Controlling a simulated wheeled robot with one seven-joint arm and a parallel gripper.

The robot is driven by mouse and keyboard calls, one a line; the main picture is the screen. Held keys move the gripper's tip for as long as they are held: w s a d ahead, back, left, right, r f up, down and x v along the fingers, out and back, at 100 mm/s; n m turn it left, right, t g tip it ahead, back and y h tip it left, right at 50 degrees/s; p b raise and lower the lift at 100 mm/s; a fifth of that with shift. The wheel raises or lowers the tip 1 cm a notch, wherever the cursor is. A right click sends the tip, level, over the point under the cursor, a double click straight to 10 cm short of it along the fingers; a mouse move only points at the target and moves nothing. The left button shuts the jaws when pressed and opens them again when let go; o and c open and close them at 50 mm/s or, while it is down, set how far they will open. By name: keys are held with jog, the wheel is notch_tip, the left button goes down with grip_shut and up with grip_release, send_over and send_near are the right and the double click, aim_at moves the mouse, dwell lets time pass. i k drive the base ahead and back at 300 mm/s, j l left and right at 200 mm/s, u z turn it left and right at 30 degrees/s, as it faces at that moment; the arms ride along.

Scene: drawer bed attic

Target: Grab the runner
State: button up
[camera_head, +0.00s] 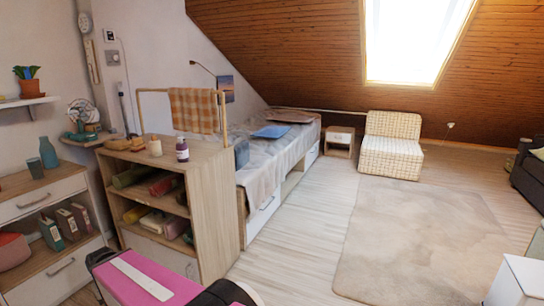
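I cannot tell for sure which thing is the runner. An orange-and-white checked cloth (194,110) hangs over a wooden rail above the shelf unit. Rolled textiles lie on the unit's open shelves: a green roll (130,176), a reddish-brown roll (165,185) and a yellowish roll (135,214) among them. A large beige rug (420,240) lies flat on the floor to the right. My gripper cannot be made out in this view. Pink, white and black parts at the bottom edge look like my own body.
The wooden shelf unit (215,200) holds a dark jar (182,150) and a candle (155,147) on top. Behind it stands a bed (262,160). A drawer cabinet (45,228) is at left, a checked chair (391,148) at the back. Floor between unit and rug is clear.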

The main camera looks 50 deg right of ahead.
aim_at(241, 151)
jog(key=l+z, duration=0.15)
jog(key=z, duration=0.25)
jog(key=i+l+z, duration=0.1)
jog(key=z, duration=0.25)
jog(key=i+l+z, duration=0.1)
jog(key=z, duration=0.3)
jog(key=i+l+z, duration=0.1)
jog(key=z, duration=0.25)
jog(key=i+l+z, duration=0.6)
jog(key=i, duration=0.25)
jog(key=i+l+z, duration=0.15)
jog(key=i+z, duration=0.15)
jog(key=i, duration=0.15)
jog(key=i+z, duration=0.35)
jog(key=i+l+u, duration=0.1)
jog(key=i+u, duration=0.15)
jog(key=i, duration=0.25)
jog(key=i+l+u, duration=0.25)
jog(key=i, duration=0.25)
jog(key=i+l+u, duration=0.2)
jog(key=i, duration=0.3)
